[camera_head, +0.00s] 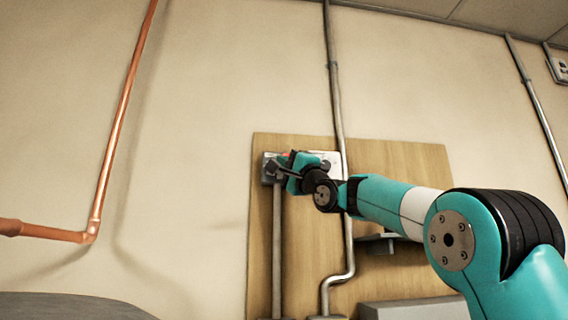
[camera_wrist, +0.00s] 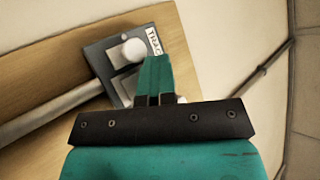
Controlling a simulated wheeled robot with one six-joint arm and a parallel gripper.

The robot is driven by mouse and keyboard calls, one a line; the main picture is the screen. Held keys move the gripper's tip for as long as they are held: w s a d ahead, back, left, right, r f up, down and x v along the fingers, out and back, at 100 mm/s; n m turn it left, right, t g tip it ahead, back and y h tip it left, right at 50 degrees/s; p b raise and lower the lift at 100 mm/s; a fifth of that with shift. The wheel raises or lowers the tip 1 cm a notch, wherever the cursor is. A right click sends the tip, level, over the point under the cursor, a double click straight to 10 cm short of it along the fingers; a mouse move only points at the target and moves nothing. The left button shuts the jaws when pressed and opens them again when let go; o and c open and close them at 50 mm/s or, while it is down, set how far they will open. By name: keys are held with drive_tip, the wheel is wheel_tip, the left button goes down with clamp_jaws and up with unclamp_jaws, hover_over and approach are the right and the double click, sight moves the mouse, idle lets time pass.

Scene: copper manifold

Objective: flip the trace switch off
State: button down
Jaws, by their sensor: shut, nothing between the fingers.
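The trace switch is a grey metal box (camera_wrist: 102,62) on a wooden board, with a white label reading "TRAC" (camera_wrist: 153,40) and a pale round knob (camera_wrist: 134,50) in the wrist view. My gripper (camera_wrist: 155,62) is shut and empty, its teal fingers together over the box, beside the knob. The fingers hide part of the box and its lower plate. I cannot tell whether they touch it. In the head view my gripper (camera_head: 284,170) is at the box (camera_head: 268,167) near the top left of the board, and it hides most of the switch.
The wooden board (camera_head: 415,160) is fixed to a beige wall. Grey conduits (camera_head: 336,100) run up and down it, one below the switch box (camera_head: 277,250). A copper pipe (camera_head: 118,120) runs on the left wall. A dark shelf-like piece (camera_head: 377,246) sits under my arm.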

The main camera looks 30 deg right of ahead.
drive_tip(key=shift+w+d+f, duration=0.15)
drive_tip(key=shift+w+d, duration=0.1)
drive_tip(key=shift+w, duration=0.2)
idle(0.4)
drive_tip(key=shift+f, duration=0.15)
drive_tip(key=shift+s+a+f+b, duration=0.25)
drive_tip(key=shift+s+a+b, duration=0.1)
drive_tip(key=shift+s+b, duration=0.25)
drive_tip(key=s+b, duration=0.1)
drive_tip(key=s+a+b, duration=0.1)
drive_tip(key=s, duration=0.1)
drive_tip(key=s+a+b, duration=0.1)
drive_tip(key=shift+s, duration=0.4)
idle(0.3)
